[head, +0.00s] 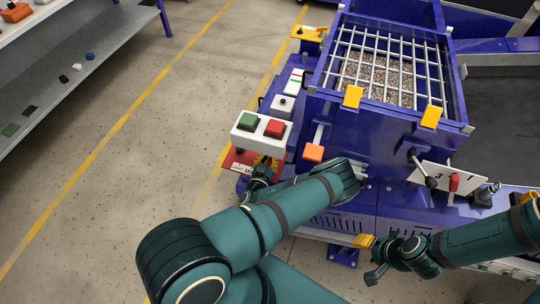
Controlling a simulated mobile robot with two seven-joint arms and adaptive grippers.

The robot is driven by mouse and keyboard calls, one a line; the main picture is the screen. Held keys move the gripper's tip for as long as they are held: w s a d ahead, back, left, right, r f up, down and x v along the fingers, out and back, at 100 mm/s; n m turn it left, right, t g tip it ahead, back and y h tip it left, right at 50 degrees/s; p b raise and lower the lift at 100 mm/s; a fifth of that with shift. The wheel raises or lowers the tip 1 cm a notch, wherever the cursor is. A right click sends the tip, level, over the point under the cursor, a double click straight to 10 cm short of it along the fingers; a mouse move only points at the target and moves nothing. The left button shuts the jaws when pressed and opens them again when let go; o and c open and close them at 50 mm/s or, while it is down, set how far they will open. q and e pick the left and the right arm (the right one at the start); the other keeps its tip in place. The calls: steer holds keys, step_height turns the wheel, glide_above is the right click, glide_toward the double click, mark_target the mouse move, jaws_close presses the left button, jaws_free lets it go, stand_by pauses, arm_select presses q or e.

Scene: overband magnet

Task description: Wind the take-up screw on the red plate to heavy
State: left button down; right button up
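The red plate (236,160) sits low on the left side of the blue machine, below a white box with a green and a red button. A white label with partly readable lettering is on its front edge. The take-up screw and its scale cannot be made out; my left gripper and forearm cover part of the plate. My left gripper (258,178) is at the plate's right part, pointing left, close to a yellow part (270,160). Its fingers are too small and dark to tell open from shut. My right gripper (376,268) is low at the machine's front, beside a yellow piece (363,241).
The button box (261,131) overhangs the plate closely. An orange knob (313,152) and the blue hopper (385,75) with its grid stand to the right. A white panel (447,178) with levers is further right. Grey shelving (75,70) is at left; the floor between is clear.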

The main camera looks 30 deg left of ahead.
arm_select(q)
steer(key=shift+a, duration=0.15)
stand_by(0.3)
steer(key=c, duration=1)
jaws_free()
steer(key=v, duration=1.2)
steer(key=shift+a, duration=0.1)
